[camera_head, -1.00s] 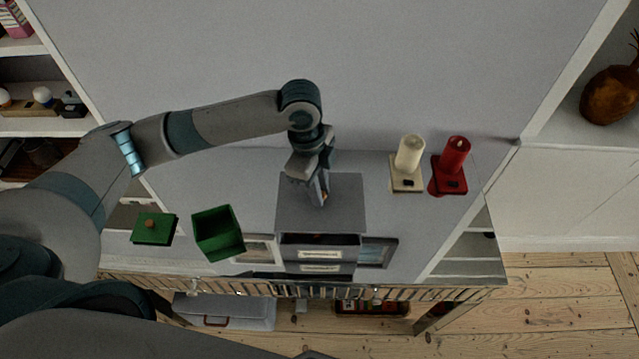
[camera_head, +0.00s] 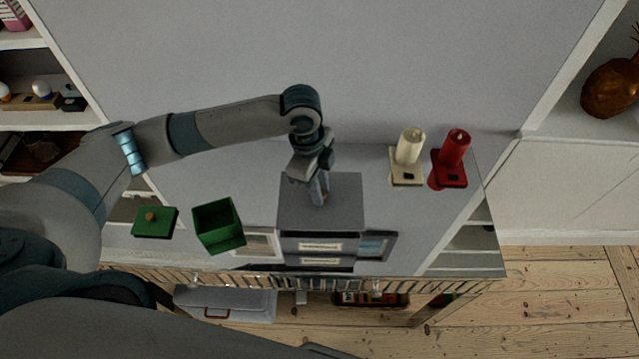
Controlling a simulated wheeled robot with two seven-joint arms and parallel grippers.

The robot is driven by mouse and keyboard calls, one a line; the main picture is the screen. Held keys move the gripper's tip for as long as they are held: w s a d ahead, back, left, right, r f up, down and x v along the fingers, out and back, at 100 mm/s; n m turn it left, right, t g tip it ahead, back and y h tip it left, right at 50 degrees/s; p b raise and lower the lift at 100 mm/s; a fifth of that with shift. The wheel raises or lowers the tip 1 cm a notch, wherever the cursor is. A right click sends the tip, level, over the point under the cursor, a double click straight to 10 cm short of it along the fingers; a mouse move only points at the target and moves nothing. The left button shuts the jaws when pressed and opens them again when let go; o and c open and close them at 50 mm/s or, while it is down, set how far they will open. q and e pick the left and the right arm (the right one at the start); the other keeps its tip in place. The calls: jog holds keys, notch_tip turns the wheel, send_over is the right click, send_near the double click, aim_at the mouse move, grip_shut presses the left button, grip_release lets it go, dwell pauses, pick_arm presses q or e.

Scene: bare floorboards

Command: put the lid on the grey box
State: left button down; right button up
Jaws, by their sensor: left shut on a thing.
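The grey box (camera_head: 340,262) stands near the front edge of the tabletop, its front carrying two pale labels. The flat grey lid (camera_head: 298,212) lies level over it and hides the inside. A thin dark line runs along the lid's front edge, and I cannot tell whether the lid fully touches the box. My left gripper (camera_head: 319,200) points down at the lid's middle, shut on the lid; its fingers hide the grip point. My right gripper is not in view.
Left of the box are an open green box (camera_head: 220,238) and a green lid (camera_head: 154,226) with a brown knob. On the right stand a cream candle (camera_head: 409,147) and a red candle (camera_head: 454,149). Framed pictures (camera_head: 377,247) flank the box. A grey wall rises behind.

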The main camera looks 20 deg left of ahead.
pick_arm(q)
jog(key=shift+f, duration=1.55)
jog(key=shift+p, duration=0.6)
dwell(0.8)
jog(key=shift+f, duration=0.4)
dwell(0.9)
jog(key=c, duration=1)
grip_release()
jog(key=shift+r, duration=0.1)
